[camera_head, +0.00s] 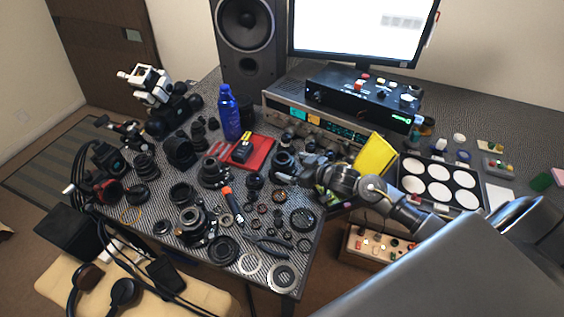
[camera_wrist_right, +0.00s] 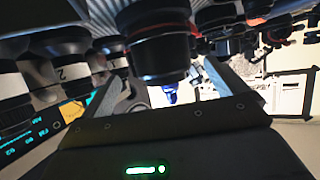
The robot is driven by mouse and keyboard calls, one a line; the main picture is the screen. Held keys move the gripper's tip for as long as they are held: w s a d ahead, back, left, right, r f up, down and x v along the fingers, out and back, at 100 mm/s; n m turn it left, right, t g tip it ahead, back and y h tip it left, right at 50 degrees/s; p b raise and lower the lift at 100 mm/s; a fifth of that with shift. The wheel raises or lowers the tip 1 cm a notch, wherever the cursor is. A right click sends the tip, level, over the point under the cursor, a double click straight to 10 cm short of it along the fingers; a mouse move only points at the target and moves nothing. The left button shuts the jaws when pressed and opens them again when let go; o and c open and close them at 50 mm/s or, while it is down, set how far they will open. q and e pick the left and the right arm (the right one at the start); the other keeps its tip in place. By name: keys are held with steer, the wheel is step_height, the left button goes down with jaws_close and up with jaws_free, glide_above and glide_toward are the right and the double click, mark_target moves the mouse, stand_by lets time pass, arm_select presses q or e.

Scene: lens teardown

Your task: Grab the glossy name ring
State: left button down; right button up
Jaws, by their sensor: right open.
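Several flat rings lie near the table's front corner in the head view: a pale ring (camera_head: 250,264), a silver ring with a dark centre (camera_head: 282,275), a black ring (camera_head: 223,249) and another dark ring (camera_head: 302,219). I cannot tell which is the glossy name ring; no lettering is readable. My right gripper (camera_head: 298,173) is above the table, behind these rings, close to a black lens (camera_head: 284,163). In the right wrist view its jaws (camera_wrist_right: 170,88) are apart, with a dark lens barrel (camera_wrist_right: 160,45) showing beyond them. My left gripper is not visible.
Lenses and small parts crowd the table. A blue bottle (camera_head: 229,112) and a red tray (camera_head: 262,152) stand behind. Pliers (camera_head: 268,243) lie near the rings.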

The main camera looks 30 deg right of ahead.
mark_target(289, 164)
steer(key=shift+w+a+r, duration=0.1)
steer(key=shift+w+a, duration=0.1)
steer(key=p+x, duration=0.1)
steer(key=x, duration=0.3)
steer(key=shift+w+a, duration=0.15)
steer(key=shift+w, duration=0.15)
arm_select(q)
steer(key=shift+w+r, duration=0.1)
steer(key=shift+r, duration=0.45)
arm_select(e)
steer(key=c, duration=1.1)
